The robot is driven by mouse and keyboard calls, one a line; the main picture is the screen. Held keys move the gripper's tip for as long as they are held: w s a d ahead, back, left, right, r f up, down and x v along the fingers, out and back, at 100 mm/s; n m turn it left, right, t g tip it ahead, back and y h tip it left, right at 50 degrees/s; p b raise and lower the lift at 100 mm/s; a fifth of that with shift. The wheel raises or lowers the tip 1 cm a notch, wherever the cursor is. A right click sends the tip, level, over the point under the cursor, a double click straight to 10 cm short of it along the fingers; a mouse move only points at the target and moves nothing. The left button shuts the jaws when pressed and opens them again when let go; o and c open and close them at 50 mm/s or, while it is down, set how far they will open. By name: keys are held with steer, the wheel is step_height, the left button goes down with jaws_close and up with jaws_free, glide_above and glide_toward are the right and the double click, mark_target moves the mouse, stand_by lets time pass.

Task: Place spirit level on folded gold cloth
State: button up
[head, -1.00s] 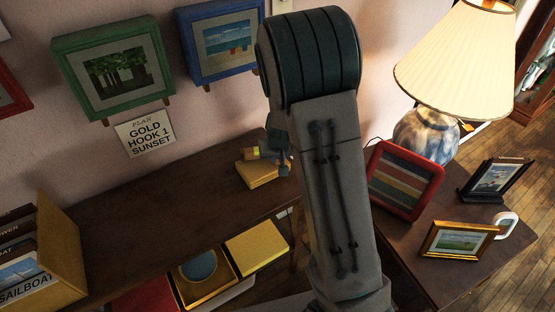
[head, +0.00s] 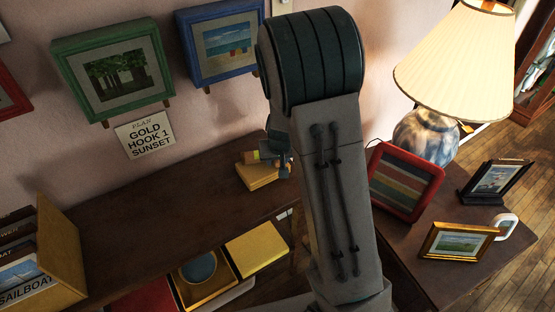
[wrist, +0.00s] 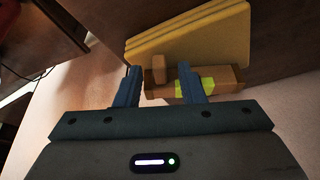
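The spirit level (head: 252,157), a small wooden bar with a yellow-green vial, lies at the wall-side edge of the folded gold cloth (head: 258,178). In the wrist view the level (wrist: 228,80) lies along the edge of the layered cloth (wrist: 190,38); I cannot tell whether it rests fully on it. My gripper (wrist: 160,82) has its two fingers spread, with a small wooden knob between them and gaps on both sides. The right finger overlaps the level in view. In the head view my gripper (head: 281,163) is close beside the level, partly hidden by my arm.
The dark wooden shelf top (head: 170,205) is largely clear left of the cloth. A bin of picture cards (head: 62,245) stands at left. A plan sign (head: 146,137) and framed pictures hang on the wall. A lamp (head: 428,130) and a red frame (head: 405,180) stand at right.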

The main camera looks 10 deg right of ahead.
steer(key=p+v, duration=0.3)
steer(key=v, duration=0.8)
steer(key=s+r, duration=0.5)
steer(key=s, duration=0.5)
steer(key=s+r+g, duration=0.1)
steer(key=s+r, duration=0.4)
steer(key=s, duration=0.6)
steer(key=shift+a+n+g, duration=0.25)
steer(key=shift+n+g, duration=0.05)
steer(key=shift+s, duration=0.1)
